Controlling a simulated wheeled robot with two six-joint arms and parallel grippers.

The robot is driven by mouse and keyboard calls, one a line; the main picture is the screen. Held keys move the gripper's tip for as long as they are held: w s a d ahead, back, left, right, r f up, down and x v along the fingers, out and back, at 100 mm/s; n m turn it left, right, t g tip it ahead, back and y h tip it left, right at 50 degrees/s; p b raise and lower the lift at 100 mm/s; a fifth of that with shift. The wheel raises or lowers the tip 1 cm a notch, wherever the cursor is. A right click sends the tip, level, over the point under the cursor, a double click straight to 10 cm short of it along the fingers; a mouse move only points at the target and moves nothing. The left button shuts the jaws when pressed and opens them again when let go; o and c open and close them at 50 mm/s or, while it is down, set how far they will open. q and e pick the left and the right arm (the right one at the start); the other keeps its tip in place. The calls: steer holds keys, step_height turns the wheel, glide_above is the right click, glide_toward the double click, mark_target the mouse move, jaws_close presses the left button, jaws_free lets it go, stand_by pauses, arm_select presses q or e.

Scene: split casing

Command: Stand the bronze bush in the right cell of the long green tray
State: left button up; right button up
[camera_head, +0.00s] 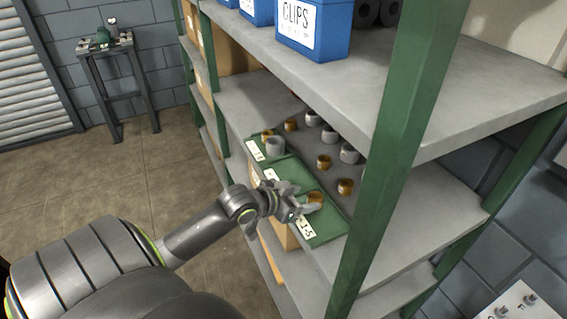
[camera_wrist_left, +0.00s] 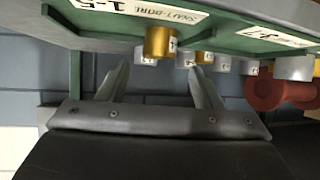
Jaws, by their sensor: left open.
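The long green tray (camera_head: 325,229) lies along the shelf's front edge, its right cell at the near end by a white label. A bronze bush (camera_head: 315,197) stands upright in that cell, its lower part partly hidden by my fingers. My left gripper (camera_head: 303,198) is open, with its fingers to either side of this bush. In the left wrist view, which is upside down, the bronze bush (camera_wrist_left: 158,42) shows between and just beyond the open fingertips of my left gripper (camera_wrist_left: 160,72), apparently untouched. My right gripper is not in view.
A green shelf post (camera_head: 385,160) rises close on the right, and the upper shelf (camera_head: 400,95) overhangs.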

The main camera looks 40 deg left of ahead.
arm_select(q)
steer(key=v, duration=0.7)
steer(key=shift+s+r, duration=0.2)
steer(key=shift+s, duration=0.15)
steer(key=a+f+n+g+y, duration=0.1)
steer(key=a+f+n+y, duration=0.1)
steer(key=a+f, duration=0.5)
steer(key=a+f+n+g+y, duration=0.15)
steer(key=a+f, duration=0.25)
steer(key=f, duration=0.7)
steer(key=s+a+f+g+y, duration=0.1)
steer(key=s+f, duration=0.3)
steer(key=f, duration=0.3)
steer(key=s+f+g+y, duration=0.1)
steer(key=s+f, duration=0.3)
steer(key=f, duration=0.4)
steer(key=s+d+f+g, duration=0.3)
steer(key=s+d+f, duration=0.2)
steer(key=s+f, duration=0.75)
steer(key=s+d+f+g+h, duration=0.2)
steer(key=s+d+f+g, duration=0.1)
steer(key=s+d+f, duration=0.5)
steer(key=s+d, duration=0.3)
steer(key=s, duration=0.2)
steer(key=shift+s+d+m, duration=0.25)
steer(key=shift+m, duration=0.1)
steer(key=shift+f, duration=0.1)
